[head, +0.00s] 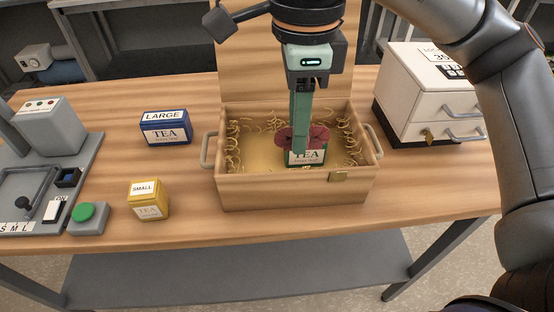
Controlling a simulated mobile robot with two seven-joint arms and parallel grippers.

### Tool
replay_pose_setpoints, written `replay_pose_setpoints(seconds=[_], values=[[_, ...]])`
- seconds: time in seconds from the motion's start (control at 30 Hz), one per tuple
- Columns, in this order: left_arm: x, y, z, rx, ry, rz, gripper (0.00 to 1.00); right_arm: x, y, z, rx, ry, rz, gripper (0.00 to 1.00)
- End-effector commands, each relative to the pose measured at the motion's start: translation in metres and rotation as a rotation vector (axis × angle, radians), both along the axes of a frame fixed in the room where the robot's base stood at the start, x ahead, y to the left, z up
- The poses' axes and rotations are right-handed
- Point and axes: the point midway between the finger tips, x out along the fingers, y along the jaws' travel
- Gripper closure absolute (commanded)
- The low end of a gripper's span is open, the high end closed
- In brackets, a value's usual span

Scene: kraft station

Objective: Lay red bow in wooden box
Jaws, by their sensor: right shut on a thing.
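The wooden box (290,190) stands open in the middle of the table, with its lid raised behind it. Curly packing shavings (240,150) line its inside. A green tea tin (306,157) with a white label sits inside the box. My right gripper (302,135) reaches down into the box from above. It is shut on the red bow (318,138), which is in front of the tin's upper part. I cannot tell whether the bow touches the tin. My left gripper is not in view.
A blue LARGE tea tin (166,130) and a yellow SMALL tea tin (148,201) stand left of the box. A grey device with a green button (84,212) is at far left. A white drawer cabinet (400,95) stands at right, close to the box.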

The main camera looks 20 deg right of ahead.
Motion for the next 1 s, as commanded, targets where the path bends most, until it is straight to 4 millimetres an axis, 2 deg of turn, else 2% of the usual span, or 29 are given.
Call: replay_pose_setpoints(seconds=[0.17, 0.47, 0.6, 0.8, 1.0], values=[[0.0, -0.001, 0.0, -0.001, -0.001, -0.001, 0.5, 0.009, 0.002, -0.004, 0.0, 0.003, -0.003, 0.96], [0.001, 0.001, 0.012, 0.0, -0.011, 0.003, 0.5, 0.077, 0.017, -0.032, -0.002, 0.005, -0.005, 0.96], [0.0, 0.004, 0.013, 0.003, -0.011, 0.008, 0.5, 0.102, 0.022, -0.059, -0.004, 0.005, -0.002, 0.96], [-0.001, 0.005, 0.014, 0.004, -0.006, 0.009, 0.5, 0.124, 0.027, -0.085, -0.002, 0.002, -0.001, 0.96], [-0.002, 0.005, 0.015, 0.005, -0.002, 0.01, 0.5, 0.132, 0.029, -0.095, -0.002, 0.002, -0.001, 0.96]])
